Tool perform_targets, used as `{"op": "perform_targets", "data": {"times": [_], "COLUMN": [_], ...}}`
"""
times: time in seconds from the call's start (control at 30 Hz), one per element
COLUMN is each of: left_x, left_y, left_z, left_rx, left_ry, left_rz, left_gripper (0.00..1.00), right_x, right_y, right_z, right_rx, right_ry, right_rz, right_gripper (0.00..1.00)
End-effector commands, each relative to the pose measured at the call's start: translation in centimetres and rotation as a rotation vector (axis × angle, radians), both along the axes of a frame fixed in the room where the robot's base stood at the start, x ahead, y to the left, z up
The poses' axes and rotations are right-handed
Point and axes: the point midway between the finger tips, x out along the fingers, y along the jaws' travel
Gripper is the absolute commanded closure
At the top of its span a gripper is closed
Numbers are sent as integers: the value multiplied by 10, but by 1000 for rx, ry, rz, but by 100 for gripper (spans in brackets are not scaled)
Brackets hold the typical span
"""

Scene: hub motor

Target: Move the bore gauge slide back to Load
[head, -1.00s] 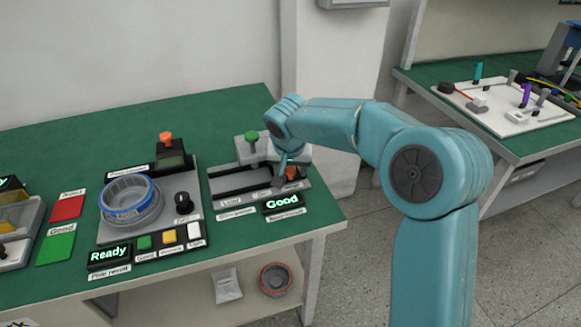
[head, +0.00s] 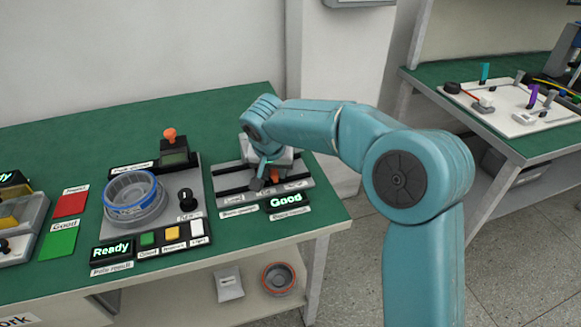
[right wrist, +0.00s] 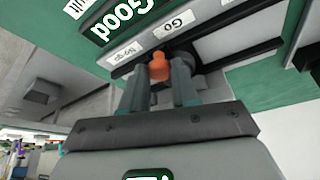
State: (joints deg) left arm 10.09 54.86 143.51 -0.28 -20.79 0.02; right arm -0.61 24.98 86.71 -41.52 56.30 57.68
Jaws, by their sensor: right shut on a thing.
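The bore gauge slide (head: 286,157) is a grey block on dark rails at the right of the green bench, with an orange knob (head: 275,175) low at its front. My right gripper (head: 265,176) reaches down to this knob. In the right wrist view its fingers (right wrist: 157,85) are shut around the orange knob (right wrist: 158,66), which stands near the Go (right wrist: 175,23) and No-go (right wrist: 125,51) labels. The Load label (head: 233,198) is at the left end of the gauge base. My right wrist covers part of the slide. My left gripper is out of view.
A green "Good" display (head: 286,201) stands in front of the gauge. A ringed blue and grey part (head: 133,197) and a black knob (head: 187,198) are on the station to the left. A second bench (head: 500,125) is at the right.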

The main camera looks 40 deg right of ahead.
Motion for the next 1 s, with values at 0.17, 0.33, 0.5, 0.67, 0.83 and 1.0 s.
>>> {"op": "perform_targets", "data": {"times": [0.17,0.33,0.5,0.67,0.83,1.0], "left_x": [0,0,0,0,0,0], "left_y": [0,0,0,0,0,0], "left_z": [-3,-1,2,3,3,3], "left_rx": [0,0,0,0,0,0], "left_ry": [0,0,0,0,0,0], "left_rz": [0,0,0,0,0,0], "left_gripper": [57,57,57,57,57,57], "right_x": [14,23,30,34,36,36], "right_y": [40,72,93,104,108,109], "right_z": [0,1,1,1,1,1], "right_rx": [-1,0,0,0,1,2], "right_ry": [-3,-4,-4,-5,-6,-7], "right_rz": [6,5,3,2,2,3], "right_gripper": [100,100,100,100,100,100]}}
